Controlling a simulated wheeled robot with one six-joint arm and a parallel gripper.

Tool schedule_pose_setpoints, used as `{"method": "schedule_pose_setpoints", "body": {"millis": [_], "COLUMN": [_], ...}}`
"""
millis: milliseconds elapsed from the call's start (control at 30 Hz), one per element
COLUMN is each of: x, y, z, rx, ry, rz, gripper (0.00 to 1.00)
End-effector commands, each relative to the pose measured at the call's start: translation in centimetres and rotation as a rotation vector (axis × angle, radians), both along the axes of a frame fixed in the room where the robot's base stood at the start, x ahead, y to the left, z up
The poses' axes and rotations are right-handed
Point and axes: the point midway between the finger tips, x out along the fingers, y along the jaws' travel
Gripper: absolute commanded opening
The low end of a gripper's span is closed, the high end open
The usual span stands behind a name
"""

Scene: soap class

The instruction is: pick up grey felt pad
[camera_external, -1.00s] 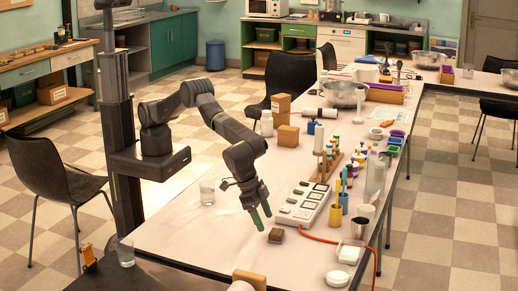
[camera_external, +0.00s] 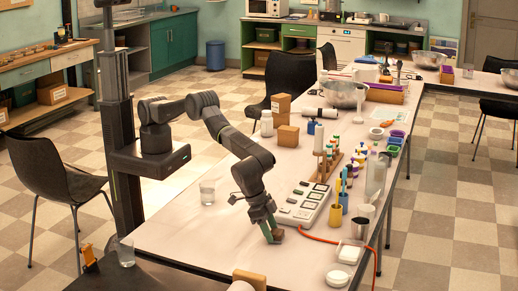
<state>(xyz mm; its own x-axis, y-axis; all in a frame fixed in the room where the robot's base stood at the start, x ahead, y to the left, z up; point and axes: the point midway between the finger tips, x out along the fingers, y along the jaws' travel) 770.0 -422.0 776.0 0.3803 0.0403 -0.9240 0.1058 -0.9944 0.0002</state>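A small dark block-like piece (camera_external: 278,235), brownish on top and greyish, lies on the near part of the pale table. It is the only thing there that could be the grey felt pad, but its material is too small to tell. My gripper (camera_external: 269,227) points down at it with two green fingers. One finger is in front of its left side and hides part of it; the other is behind. The fingers are a little apart, and I cannot tell whether they touch the piece.
A white panel with grey squares (camera_external: 301,204) lies just behind my gripper. An orange cable (camera_external: 322,240) runs to the right. A glass (camera_external: 207,191) stands to the left.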

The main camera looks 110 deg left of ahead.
Motion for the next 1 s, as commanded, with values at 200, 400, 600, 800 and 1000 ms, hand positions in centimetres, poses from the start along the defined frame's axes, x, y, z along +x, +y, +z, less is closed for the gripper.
{"method": "schedule_pose_setpoints", "body": {"millis": [200, 400, 600, 800, 1000], "x": [0.0, 0.1, 0.1, 0.1, 0.0], "y": [0.0, 0.0, 0.0, 0.0, 0.0], "z": [0.0, 1.0, 4.8, 8.5, 10.0], "rx": [0.000, -0.002, -0.002, -0.001, 0.000], "ry": [0.000, -0.002, -0.004, -0.003, -0.001], "rz": [0.000, -0.001, 0.000, 0.000, 0.000], "gripper": [0.22, 0.22, 0.22, 0.22, 0.22]}}
